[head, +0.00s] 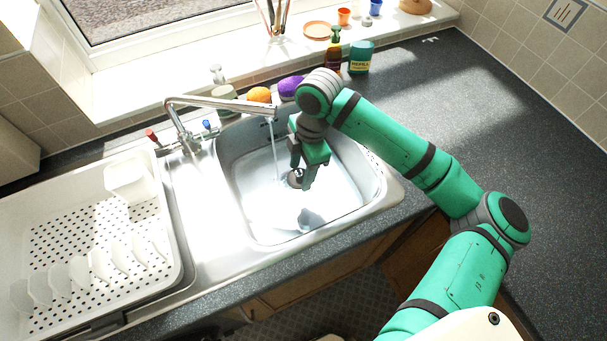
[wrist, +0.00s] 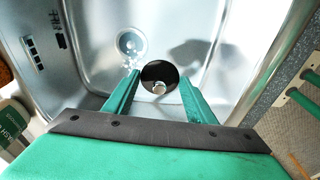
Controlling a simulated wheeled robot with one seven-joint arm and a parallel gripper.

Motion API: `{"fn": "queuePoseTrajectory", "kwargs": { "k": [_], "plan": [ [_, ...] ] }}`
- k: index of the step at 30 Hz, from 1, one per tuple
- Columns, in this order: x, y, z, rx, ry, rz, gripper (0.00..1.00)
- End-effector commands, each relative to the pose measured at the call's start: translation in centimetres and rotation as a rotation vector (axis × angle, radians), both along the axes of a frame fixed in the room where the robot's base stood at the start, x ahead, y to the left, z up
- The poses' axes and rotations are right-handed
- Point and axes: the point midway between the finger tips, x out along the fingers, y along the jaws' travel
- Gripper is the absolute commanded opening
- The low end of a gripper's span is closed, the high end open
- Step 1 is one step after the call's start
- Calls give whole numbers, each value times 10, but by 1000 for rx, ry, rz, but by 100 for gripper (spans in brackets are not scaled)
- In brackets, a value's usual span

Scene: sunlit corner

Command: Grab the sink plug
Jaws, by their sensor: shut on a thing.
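The sink plug (wrist: 153,70) is a dark round disc with a small pale knob. In the wrist view it sits between the two fingers of my gripper (wrist: 160,77), which are shut on it. In the head view my gripper (head: 302,176) reaches down into the metal sink (head: 340,205), and the plug (head: 294,179) shows small and dark between the fingertips. How far it is above the sink floor is hard to tell. A round spot with bubbles (wrist: 130,43) lies just beyond the plug in the wrist view; I cannot tell whether it is the drain.
The tap (head: 220,103) runs a thin stream of water into the sink left of my gripper. A white drying rack (head: 85,210) with plates stands left. An orange and a purple item (head: 290,87), and bottles (head: 361,57), stand behind the sink. The right worktop (head: 460,90) is clear.

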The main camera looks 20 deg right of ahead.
Motion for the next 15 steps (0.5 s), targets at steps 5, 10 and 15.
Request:
{"fn": "queuePoseTrajectory", "kwargs": {
  "k": [5,10,15],
  "plan": [
    [-1,-3,2,0,1,-7,27],
    [-2,-4,2,0,0,-9,27],
    [-1,-4,7,0,0,-8,27]
  ]
}}
